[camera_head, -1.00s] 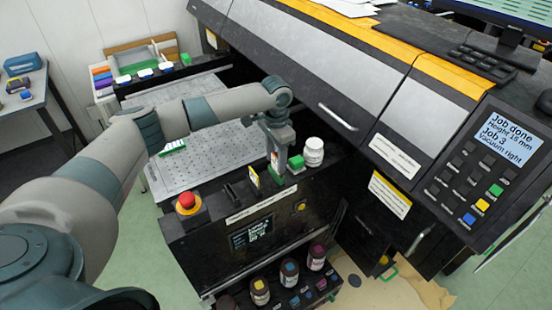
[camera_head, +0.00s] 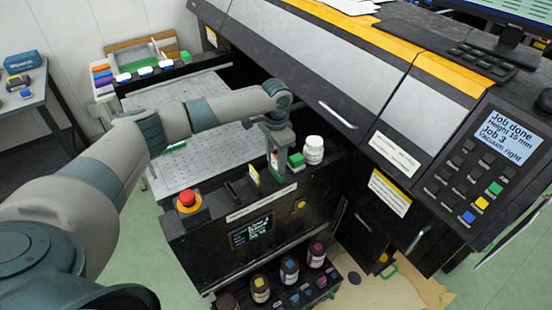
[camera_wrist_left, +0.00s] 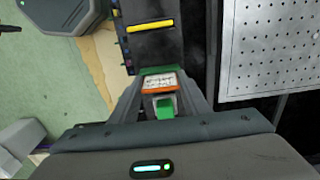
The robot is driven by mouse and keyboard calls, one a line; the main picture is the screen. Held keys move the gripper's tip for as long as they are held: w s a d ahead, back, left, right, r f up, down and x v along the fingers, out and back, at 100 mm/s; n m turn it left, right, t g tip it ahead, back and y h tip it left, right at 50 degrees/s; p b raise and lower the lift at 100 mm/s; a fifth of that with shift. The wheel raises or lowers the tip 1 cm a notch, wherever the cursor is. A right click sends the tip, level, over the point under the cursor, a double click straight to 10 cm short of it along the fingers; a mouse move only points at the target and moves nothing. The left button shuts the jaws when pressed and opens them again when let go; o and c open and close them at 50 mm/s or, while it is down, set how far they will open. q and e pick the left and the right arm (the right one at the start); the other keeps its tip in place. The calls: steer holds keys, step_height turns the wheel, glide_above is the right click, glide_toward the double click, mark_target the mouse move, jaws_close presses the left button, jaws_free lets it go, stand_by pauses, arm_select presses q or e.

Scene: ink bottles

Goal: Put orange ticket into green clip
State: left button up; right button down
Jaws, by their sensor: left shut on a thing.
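My left gripper (camera_wrist_left: 162,88) points down over the black ledge at the front of the printer. It is shut on the orange ticket (camera_wrist_left: 160,83), a white-faced piece with an orange edge held between the fingertips. A green strip, apparently the green clip (camera_wrist_left: 150,70), shows just beyond the ticket in the left wrist view. I cannot tell whether the ticket is inside it or only above it. In the head view the left gripper (camera_head: 278,165) hides most of this spot. My right gripper is not in view.
A green block (camera_head: 296,159) and a white bottle (camera_head: 314,150) stand close right of the gripper. A yellow piece (camera_head: 254,174) is close on its left. A red button (camera_head: 187,199) stands farther left. Several ink bottles (camera_head: 289,270) stand below.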

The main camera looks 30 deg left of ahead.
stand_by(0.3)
arm_select(q)
steer(key=o, duration=1.1)
steer(key=shift+r, duration=0.15)
steer(key=shift+w+r+b, duration=0.1)
steer(key=shift+r+b, duration=0.3)
steer(key=shift+r, duration=0.25)
step_height(320, 180, up, 16)
steer(key=b, duration=0.4)
steer(key=shift+b, duration=0.3)
steer(key=shift+f, duration=0.2)
